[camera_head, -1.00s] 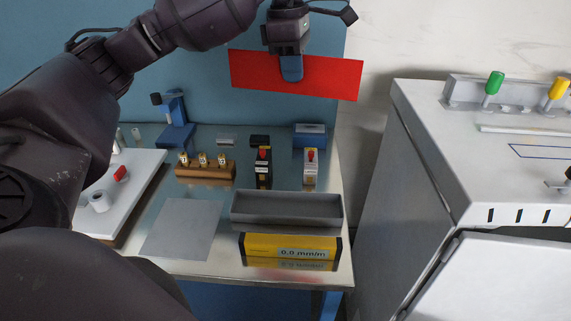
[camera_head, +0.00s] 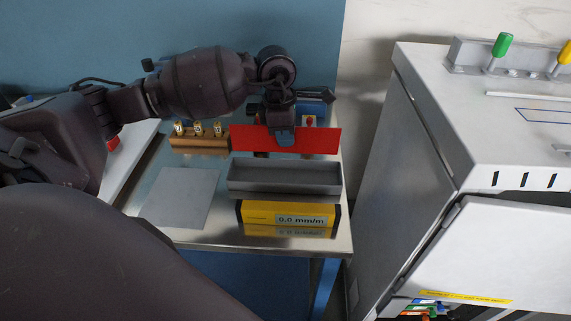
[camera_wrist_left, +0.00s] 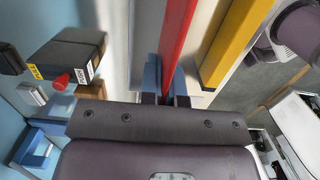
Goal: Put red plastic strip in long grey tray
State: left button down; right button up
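The red plastic strip (camera_head: 310,140) is a flat red rectangle, held upright with its long side across the head view. My left gripper (camera_head: 284,137) is shut on it near the middle. In the left wrist view the strip (camera_wrist_left: 177,35) runs edge-on between the fingers of the gripper (camera_wrist_left: 165,92). The long grey tray (camera_head: 285,181) lies on the metal table, just in front of and below the strip in the head view. The tray looks empty. The strip appears above the tray's back side; its exact height is unclear. My right gripper is not in view.
A yellow gauge (camera_head: 287,215) reading about 0.0 mm/m lies in front of the tray. A wooden block with brass pieces (camera_head: 199,141) stands to the left, behind a grey plate (camera_head: 180,196). A white cabinet (camera_head: 500,120) stands at the right.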

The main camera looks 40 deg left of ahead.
aim_at(286, 152)
pick_arm(q)
notch_tip(286, 152, down, 5)
jog(key=shift+r, duration=0.1)
jog(key=shift+f, duration=2.15)
jog(key=shift+f, duration=0.2)
jog(key=c, duration=1.4)
grip_release()
jog(key=shift+o, duration=0.3)
jog(key=shift+r, duration=0.15)
jog(key=r, duration=0.4)
jog(key=a+r, duration=0.1)
jog(key=r, duration=0.7)
jog(key=shift+s+a, duration=0.15)
jog(key=shift+s, duration=0.2)
jog(key=shift+s, duration=0.1)
